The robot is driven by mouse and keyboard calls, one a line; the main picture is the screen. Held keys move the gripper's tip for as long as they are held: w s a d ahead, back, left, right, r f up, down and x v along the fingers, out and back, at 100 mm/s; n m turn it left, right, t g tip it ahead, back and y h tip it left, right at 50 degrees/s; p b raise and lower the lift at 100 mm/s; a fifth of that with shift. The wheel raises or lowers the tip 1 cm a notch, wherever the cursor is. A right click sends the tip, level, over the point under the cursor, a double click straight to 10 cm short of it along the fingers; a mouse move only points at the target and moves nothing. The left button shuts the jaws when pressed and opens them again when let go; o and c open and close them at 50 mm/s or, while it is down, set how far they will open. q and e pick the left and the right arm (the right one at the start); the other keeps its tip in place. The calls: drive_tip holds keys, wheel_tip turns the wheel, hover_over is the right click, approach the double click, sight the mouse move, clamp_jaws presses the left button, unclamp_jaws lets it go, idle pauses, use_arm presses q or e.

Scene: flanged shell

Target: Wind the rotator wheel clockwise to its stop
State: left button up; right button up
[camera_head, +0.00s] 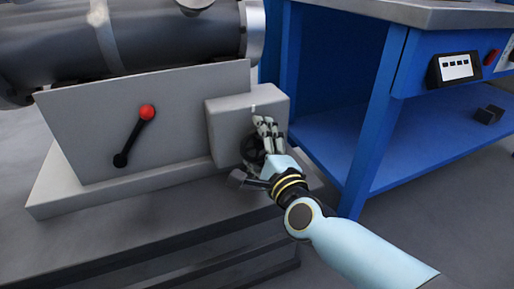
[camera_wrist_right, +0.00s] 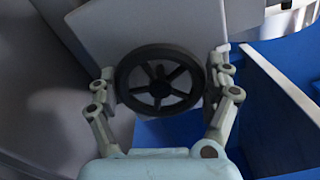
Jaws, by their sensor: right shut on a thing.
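The rotator wheel is a dark spoked handwheel (camera_wrist_right: 160,84) on the face of a grey box. In the right wrist view it sits between the two fingers of my right gripper (camera_wrist_right: 163,100), which is shut on its rim. In the head view my right gripper (camera_head: 262,140) is at the box's lower front and hides most of the wheel (camera_head: 252,150). The grey box (camera_head: 228,125) has a small pale mark on its top front edge. My left gripper is not in view.
A black lever with a red knob (camera_head: 147,112) is on the grey panel left of the box. A large dark cylinder (camera_head: 170,40) lies above. A blue workbench (camera_head: 372,125) with a lower shelf stands close on the right.

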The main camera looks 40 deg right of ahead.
drive_tip(key=m+b, duration=0.1)
drive_tip(key=m, duration=0.2)
drive_tip(key=shift+f+m, duration=0.15)
drive_tip(key=shift+m, duration=0.15)
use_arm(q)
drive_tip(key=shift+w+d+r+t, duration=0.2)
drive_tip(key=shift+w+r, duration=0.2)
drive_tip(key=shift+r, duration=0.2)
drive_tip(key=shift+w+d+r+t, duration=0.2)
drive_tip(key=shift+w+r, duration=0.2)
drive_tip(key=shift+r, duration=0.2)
use_arm(e)
drive_tip(key=shift+m, duration=0.6)
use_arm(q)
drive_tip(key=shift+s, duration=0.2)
use_arm(e)
drive_tip(key=o, duration=0.9)
drive_tip(key=shift+d, duration=0.1)
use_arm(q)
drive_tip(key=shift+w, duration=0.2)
use_arm(e)
drive_tip(key=shift+o, duration=0.5)
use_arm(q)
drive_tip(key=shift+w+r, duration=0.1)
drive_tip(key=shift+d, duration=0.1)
use_arm(e)
drive_tip(key=shift+s, duration=0.1)
drive_tip(key=v, duration=1.2)
